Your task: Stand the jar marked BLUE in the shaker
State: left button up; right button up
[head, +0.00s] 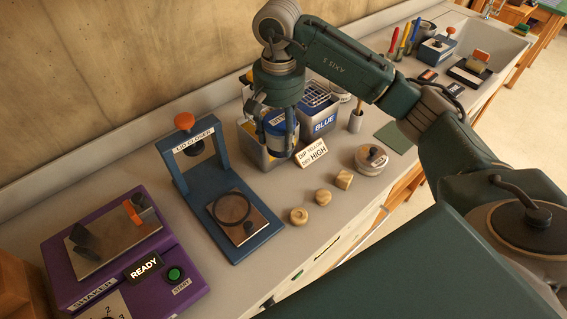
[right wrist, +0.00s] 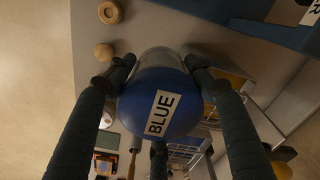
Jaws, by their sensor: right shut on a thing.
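The jar with a blue lid marked BLUE (right wrist: 172,92) is held between the fingers of my right gripper (right wrist: 155,75), which is shut on it. In the head view the right gripper (head: 277,122) points down around the jar, at the back middle of the bench, over or in front of the bins. Whether the jar's base touches anything is unclear. The purple shaker (head: 62,262) stands at the front left. Its metal plate (head: 110,243) holds no jar and carries a dark pad and an orange part. Its display reads READY. My left gripper is not in view.
The blue lid closer (head: 180,185) stands between the shaker and the bins. Concrete wall behind.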

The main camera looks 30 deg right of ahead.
notch_tip(320, 180, down, 13)
jog(key=p, duration=0.4)
jog(key=shift+f, duration=0.55)
jog(key=shift+f, duration=0.2)
jog(key=o, duration=1.5)
jog(key=shift+r, duration=0.1)
